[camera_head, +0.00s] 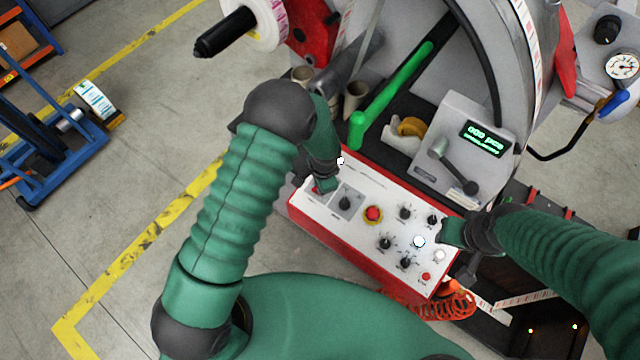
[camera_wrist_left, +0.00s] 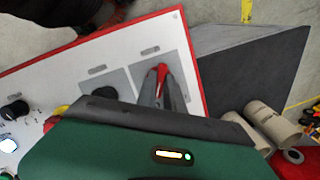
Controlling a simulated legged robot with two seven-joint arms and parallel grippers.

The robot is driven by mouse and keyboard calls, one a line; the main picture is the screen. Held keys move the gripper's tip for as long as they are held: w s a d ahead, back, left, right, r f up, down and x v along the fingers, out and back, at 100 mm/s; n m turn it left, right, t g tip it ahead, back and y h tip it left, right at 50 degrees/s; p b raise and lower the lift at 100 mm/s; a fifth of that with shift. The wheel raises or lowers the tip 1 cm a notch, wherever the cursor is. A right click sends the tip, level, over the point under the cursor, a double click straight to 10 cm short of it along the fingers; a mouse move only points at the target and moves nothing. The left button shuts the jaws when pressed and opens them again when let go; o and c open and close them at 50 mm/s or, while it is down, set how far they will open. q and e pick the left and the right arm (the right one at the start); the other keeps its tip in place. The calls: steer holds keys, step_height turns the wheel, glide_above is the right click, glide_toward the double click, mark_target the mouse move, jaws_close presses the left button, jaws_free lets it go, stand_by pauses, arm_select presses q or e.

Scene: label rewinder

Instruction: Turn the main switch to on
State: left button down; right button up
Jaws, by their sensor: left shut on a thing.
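The white control panel (camera_head: 330,212) with red edges has a red main switch (camera_head: 316,190) at its far left end. The switch's red handle also shows in the left wrist view (camera_wrist_left: 162,70), on a grey square plate. My left gripper (camera_head: 325,186) reaches down onto the switch. In the left wrist view its fingers (camera_wrist_left: 161,88) are shut on the red handle, one on each side. The switch's marks are too small to read. My right gripper (camera_head: 450,234) is at the panel's right side, near a lit white button (camera_head: 418,241); its fingertips are not clear.
A black knob (camera_head: 345,203) and a red emergency stop button (camera_head: 374,213) sit right of the switch. A counter box (camera_head: 462,150) with a lit green display and crank stands behind the panel. Cardboard cores (camera_head: 355,95) and a green bar (camera_head: 395,90) are behind it.

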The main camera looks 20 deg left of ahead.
arm_select(q)
steer(key=shift+w+r, duration=0.2)
steer(key=c, duration=1.7)
jaws_free()
steer(key=shift+c, duration=0.2)
steer(key=shift+o, duration=1.4)
steer(key=shift+s+f, duration=0.1)
steer(key=shift+s, duration=0.05)
steer(key=shift+r, duration=0.45)
step_height(320, 180, up, 11)
steer(key=s+d+b, duration=0.1)
steer(key=shift+s, duration=0.1)
